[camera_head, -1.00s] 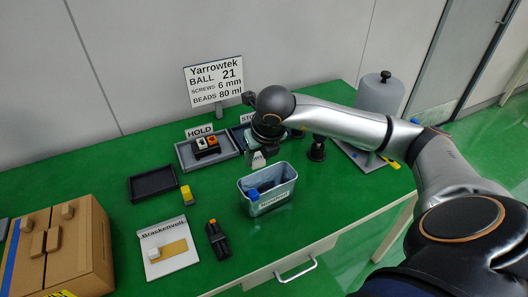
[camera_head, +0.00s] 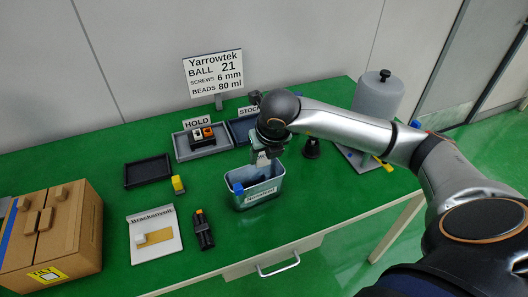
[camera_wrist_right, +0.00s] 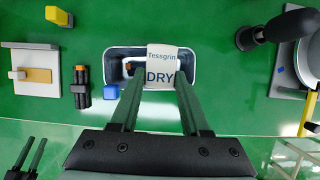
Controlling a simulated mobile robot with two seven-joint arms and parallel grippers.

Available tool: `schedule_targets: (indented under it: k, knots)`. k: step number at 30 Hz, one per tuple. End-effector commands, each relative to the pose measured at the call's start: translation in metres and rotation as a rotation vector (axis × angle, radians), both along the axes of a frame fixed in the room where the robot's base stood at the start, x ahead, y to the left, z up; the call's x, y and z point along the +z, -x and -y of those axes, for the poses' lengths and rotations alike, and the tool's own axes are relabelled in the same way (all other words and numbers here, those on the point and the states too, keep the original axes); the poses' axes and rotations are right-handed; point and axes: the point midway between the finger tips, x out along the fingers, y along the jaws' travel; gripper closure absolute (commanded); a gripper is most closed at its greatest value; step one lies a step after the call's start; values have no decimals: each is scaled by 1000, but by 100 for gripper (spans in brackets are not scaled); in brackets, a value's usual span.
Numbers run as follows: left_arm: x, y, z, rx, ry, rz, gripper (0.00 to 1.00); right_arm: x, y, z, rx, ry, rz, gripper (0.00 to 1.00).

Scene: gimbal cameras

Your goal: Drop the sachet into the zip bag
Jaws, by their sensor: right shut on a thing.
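A white sachet (camera_wrist_right: 162,66) marked "Tessgrin DRY" is between the fingers of my right gripper (camera_wrist_right: 159,74). In the head view, the sachet (camera_head: 262,160) hangs below the right gripper (camera_head: 263,151), over the far right part of an open grey-blue container (camera_head: 262,198), which I take for the zip bag. The wrist view shows the container's rim (camera_wrist_right: 109,62) around a dark inside, partly hidden by the sachet and fingers. A small orange and dark item shows at its left end. Two dark fingers of my left gripper (camera_wrist_right: 28,154) show apart at the lower left of the wrist view.
A blue block (camera_wrist_right: 110,91) is at the container's front left. A black stand (camera_head: 311,147) is close to its right. A HOLD tray (camera_head: 203,150), an empty dark tray (camera_head: 148,183), a yellow block (camera_head: 178,184) and a black tool (camera_head: 203,230) lie left. Green table is clear in front.

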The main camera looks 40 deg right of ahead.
Motion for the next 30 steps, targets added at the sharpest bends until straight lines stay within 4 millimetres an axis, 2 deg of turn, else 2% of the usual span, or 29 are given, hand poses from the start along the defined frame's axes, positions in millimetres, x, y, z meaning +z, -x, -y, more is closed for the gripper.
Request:
schedule_targets:
  k: [1,9,20,21,30]
  knots:
    - [-6,0,0,0,0,0,50,-10,1,0,0,0,-2,100]
    - [-22,0,0,1,-1,-1,50,-40,0,0,-1,0,-1,100]
    - [-23,0,0,0,-2,-2,50,-45,0,0,0,0,-1,100]
    - [-23,0,0,0,-2,-2,50,-45,0,0,0,0,-1,51]
    - [-23,0,0,-1,-1,-2,50,-45,0,0,0,0,-1,19]
